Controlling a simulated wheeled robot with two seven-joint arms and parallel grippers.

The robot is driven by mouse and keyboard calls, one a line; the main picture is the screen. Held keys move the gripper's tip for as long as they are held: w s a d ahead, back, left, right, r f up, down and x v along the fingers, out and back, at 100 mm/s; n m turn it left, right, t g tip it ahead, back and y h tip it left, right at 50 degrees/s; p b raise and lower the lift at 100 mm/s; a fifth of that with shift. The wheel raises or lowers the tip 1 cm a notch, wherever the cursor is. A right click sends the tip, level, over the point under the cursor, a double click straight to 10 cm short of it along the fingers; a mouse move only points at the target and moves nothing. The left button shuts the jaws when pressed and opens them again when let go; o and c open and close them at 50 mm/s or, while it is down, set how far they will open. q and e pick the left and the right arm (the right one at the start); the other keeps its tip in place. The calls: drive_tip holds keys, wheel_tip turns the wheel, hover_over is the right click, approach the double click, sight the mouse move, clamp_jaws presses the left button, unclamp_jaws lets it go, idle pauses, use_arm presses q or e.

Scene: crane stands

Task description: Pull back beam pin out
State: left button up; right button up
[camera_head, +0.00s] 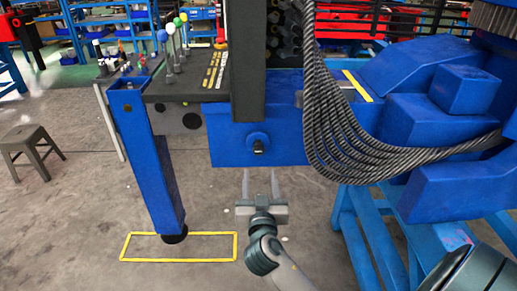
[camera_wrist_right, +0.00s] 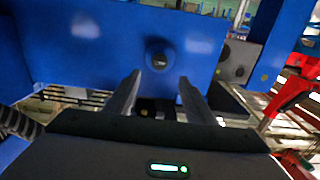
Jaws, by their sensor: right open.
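The beam pin (camera_head: 258,146) shows as a dark end in a round blue collar on the face of the blue beam (camera_head: 225,140). In the right wrist view the pin (camera_wrist_right: 159,61) sits beyond the fingertips, near the middle. My right gripper (camera_head: 261,178) is open and empty, just below and in front of the pin, apart from it. Its two fingers (camera_wrist_right: 158,82) point toward the blue face on either side of the pin's line. My left gripper is not in view.
A bundle of dark hoses (camera_head: 345,140) hangs to the right of the pin. A blue stabilizer leg (camera_head: 152,165) stands at left over a yellow floor rectangle (camera_head: 180,260). A blue stand (camera_head: 380,235) is at lower right. A stool (camera_head: 32,150) is far left.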

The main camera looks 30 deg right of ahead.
drive_tip(key=p, duration=0.1)
approach(258, 152)
drive_tip(key=x, duration=0.2)
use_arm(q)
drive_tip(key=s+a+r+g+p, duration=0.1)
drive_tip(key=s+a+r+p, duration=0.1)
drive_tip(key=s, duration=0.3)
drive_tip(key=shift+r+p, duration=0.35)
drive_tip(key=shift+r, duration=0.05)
use_arm(e)
drive_tip(key=x, duration=0.8)
drive_tip(key=shift+w+d, duration=0.25)
drive_tip(key=shift+c, duration=0.3)
clamp_jaws()
drive_tip(key=shift+s+a, duration=0.25)
drive_tip(key=shift+s, duration=0.05)
drive_tip(key=v, duration=0.4)
drive_tip(key=shift+s+b, duration=0.1)
drive_tip(key=shift+b, duration=0.25)
drive_tip(key=shift+f, duration=0.1)
unclamp_jaws()
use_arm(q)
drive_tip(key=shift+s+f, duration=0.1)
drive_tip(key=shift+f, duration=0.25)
use_arm(e)
drive_tip(key=shift+o, duration=0.3)
drive_tip(key=shift+s, duration=0.1)
